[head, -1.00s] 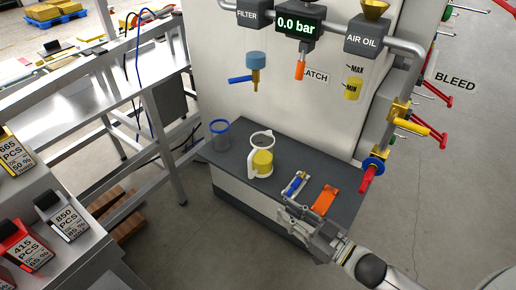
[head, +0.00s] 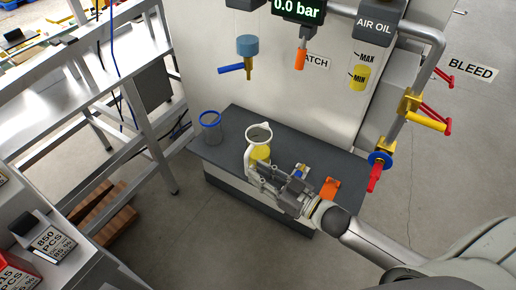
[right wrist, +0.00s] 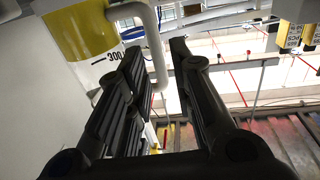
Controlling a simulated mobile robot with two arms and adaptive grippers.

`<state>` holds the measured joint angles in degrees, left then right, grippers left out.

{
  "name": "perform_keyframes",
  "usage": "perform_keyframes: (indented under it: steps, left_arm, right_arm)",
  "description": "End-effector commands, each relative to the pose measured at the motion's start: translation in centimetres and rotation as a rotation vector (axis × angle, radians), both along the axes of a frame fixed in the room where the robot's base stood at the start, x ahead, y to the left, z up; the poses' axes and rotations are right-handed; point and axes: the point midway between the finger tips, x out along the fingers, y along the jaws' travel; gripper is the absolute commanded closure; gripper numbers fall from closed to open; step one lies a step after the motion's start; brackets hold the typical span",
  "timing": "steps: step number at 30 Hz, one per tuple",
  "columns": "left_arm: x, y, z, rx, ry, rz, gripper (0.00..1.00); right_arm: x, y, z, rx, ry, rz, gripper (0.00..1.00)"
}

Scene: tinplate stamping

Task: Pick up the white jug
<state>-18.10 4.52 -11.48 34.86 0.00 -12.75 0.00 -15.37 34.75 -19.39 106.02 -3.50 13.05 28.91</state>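The white jug (head: 260,153) stands on the dark bench top, with yellow contents and a round pale rim. My right gripper (head: 262,175) is at the jug's near side, in front of its lower part. In the right wrist view the jug (right wrist: 100,68) fills the upper left, with a 300 mark and yellow above it. Its white handle (right wrist: 152,38) shows between the fingers of the right gripper (right wrist: 157,55), which are apart. A gap shows beside the handle. Whether a finger touches it cannot be told. My left gripper is not in view.
A blue-rimmed clear container (head: 211,128) stands left of the jug on the dark bench (head: 232,163). An orange item (head: 331,187) lies to the right, near a small blue item partly hidden by my gripper.

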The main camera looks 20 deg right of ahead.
Motion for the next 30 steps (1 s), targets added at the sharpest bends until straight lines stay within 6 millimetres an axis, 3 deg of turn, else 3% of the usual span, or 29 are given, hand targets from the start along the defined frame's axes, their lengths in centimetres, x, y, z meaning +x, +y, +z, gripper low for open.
perform_keyframes:
  steps: [9, 15, 25, 30]
  left_arm:
    - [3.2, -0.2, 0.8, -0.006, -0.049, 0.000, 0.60]
    - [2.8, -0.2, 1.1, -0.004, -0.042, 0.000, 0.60]
    - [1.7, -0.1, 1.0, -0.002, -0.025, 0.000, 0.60]
    - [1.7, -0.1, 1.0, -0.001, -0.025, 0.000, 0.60]
  right_arm:
    - [2.6, 1.2, -0.6, 0.000, -0.001, -0.002, 0.78]
    - [4.3, 2.3, -0.9, 0.000, 0.000, -0.001, 0.78]
    - [4.7, 2.6, -1.0, -0.001, 0.001, 0.000, 0.78]
    - [4.7, 2.6, -1.0, -0.001, 0.001, 0.000, 0.99]
